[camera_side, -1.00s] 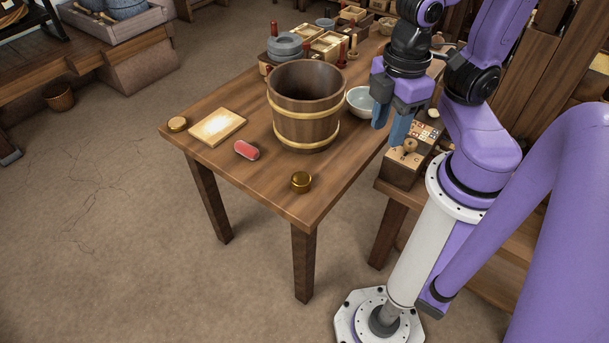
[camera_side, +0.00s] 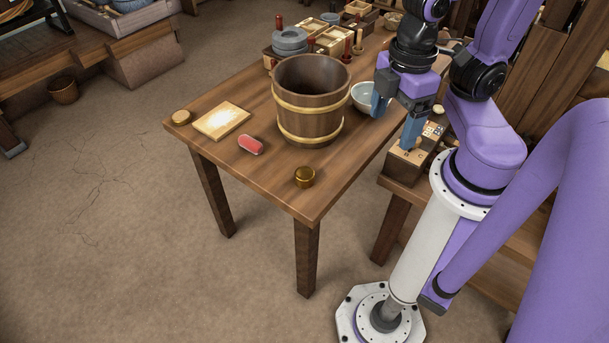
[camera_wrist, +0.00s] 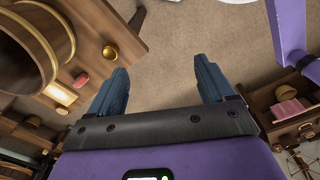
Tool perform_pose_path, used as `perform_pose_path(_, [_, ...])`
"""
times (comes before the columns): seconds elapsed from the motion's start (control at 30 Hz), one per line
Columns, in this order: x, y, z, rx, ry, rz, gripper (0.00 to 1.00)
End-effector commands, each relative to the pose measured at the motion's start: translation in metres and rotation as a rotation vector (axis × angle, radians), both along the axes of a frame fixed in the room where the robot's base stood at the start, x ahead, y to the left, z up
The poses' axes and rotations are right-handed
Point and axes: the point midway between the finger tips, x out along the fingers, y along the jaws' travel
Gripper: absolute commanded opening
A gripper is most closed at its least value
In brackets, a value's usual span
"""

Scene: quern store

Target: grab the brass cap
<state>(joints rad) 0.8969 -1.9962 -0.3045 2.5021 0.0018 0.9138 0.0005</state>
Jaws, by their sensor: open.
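The brass cap (camera_side: 305,177) is a short golden cylinder standing on the wooden table, near its front corner. It also shows in the wrist view (camera_wrist: 110,52), left of the fingers. My gripper (camera_side: 395,120) is open and empty, above the right side of the table. It is up and to the right of the cap, well apart from it. In the wrist view my gripper (camera_wrist: 161,68) has its two blue fingers spread, with only bare floor showing between them.
A wooden bucket (camera_side: 309,112) with brass-coloured hoops stands behind the cap. A pale bowl (camera_side: 361,94) is partly hidden by my finger. A red rounded block (camera_side: 251,145), a light board (camera_side: 221,121) and a small round disc (camera_side: 181,117) lie to the left. The tabletop around the cap is clear.

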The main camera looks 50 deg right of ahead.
Motion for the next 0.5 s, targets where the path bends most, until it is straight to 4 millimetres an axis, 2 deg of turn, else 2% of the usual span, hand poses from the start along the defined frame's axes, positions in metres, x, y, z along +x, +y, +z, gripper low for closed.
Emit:
perform_pose_path(0.33, [0.003,0.002,-0.001,-0.013,0.002,0.005,0.85])
perform_pose_path(0.5, [0.021,0.016,-0.008,-0.105,0.01,0.047,0.85])
